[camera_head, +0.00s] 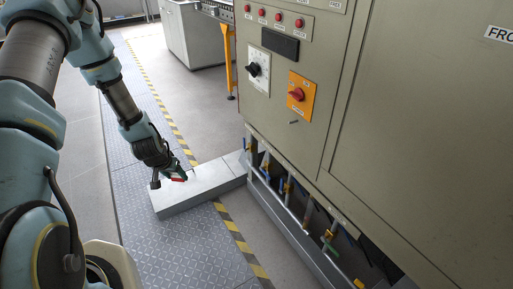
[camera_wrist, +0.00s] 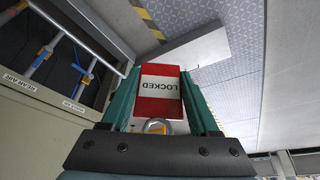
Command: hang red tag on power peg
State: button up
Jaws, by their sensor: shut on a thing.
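My gripper (camera_head: 171,174) is shut on the red tag (camera_head: 179,178), well to the left of the cabinet and above the grey step. In the wrist view the red tag (camera_wrist: 158,106) has a white band reading LOCKED, upside down, and lies between the teal fingers of my gripper (camera_wrist: 159,74). A metal loop (camera_wrist: 155,126) shows at the tag's near end. On the cabinet, a small dark peg (camera_head: 293,122) sticks out below the orange plate with the red rotary switch (camera_head: 297,94). It looks like the power peg and is bare and apart from the tag.
The beige cabinet (camera_head: 400,120) fills the right side. Pipes with coloured valve handles (camera_head: 289,188) run along its open lower edge. A grey metal step (camera_head: 205,186) juts from its base. A black dial (camera_head: 253,69) sits left of the switch.

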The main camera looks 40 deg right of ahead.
jog(key=s+d+r+m+g+h+b, duration=0.1)
jog(key=s+d+r+m+b, duration=0.2)
jog(key=d, duration=0.8)
jog(key=s+d+r+m+g+b, duration=0.1)
jog(key=s+d+r+m+g, duration=0.25)
jog(key=d, duration=0.65)
jog(key=s+d+r+m+t+h+b, duration=0.15)
jog(key=s+d+r+m, duration=0.35)
jog(key=d, duration=0.6)
jog(key=shift+n+g+y, duration=0.3)
jog(key=shift+n+y, duration=0.25)
jog(key=shift+s+d+f+b, duration=0.2)
jog(key=shift+d+f, duration=0.45)
jog(key=shift+d, duration=0.85)
jog(key=shift+s+d+f+b, duration=0.2)
jog(key=shift+d+f, duration=0.4)
jog(key=shift+d, duration=0.95)
jog(key=shift+s+d+f+b, duration=0.2)
jog(key=shift+d+f, duration=0.45)
jog(key=shift+d, duration=0.85)
jog(key=o, duration=1.4)
